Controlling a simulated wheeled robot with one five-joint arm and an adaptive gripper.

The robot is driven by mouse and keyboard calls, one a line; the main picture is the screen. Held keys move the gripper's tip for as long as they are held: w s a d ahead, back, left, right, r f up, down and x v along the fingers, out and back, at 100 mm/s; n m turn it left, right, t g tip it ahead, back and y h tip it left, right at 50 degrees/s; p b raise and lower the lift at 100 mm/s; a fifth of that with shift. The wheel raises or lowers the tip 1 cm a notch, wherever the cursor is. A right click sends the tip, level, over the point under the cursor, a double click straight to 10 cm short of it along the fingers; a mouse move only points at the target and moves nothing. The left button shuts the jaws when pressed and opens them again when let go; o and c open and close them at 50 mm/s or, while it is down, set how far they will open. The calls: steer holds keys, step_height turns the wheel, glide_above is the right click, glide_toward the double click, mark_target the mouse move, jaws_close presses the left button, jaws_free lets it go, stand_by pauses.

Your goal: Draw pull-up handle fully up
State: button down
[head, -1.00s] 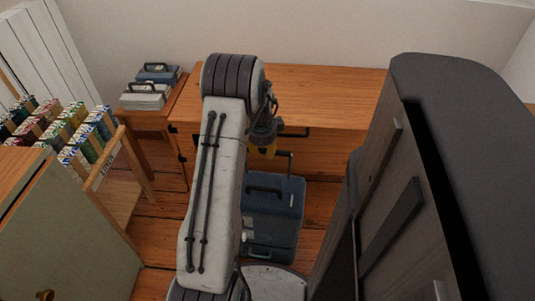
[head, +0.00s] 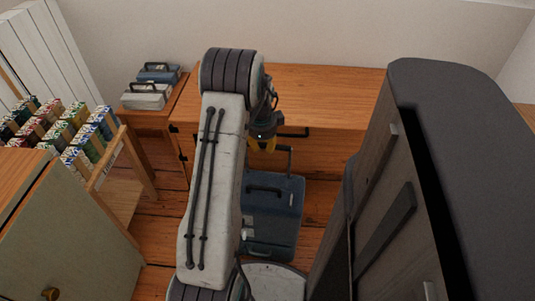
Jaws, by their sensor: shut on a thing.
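A dark blue case (head: 271,225) with a black carry grip stands on the wooden floor in the middle of the head view. Its dark pull-up handle (head: 290,160) stands up above the case's far edge, with the right post and part of the crossbar showing. My arm covers the left part of the case and the left side of the handle.
A wooden cabinet (head: 330,90) with a dark bar handle stands just behind. A tall dark piece of furniture (head: 450,150) closes off the right. A rack of patterned items (head: 75,135) and a green cabinet (head: 75,235) stand at left.

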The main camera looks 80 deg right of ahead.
steer(key=shift+d+r+p, duration=0.15)
steer(key=shift+r+p, duration=2.6)
steer(key=shift+r, duration=1.3)
steer(key=c, duration=0.9)
jaws_free()
steer(key=shift+f, duration=0.1)
step_height(320, 180, up, 12)
steer(key=a, duration=0.2)
steer(key=shift+a, duration=0.3)
steer(key=shift+f, duration=0.1)
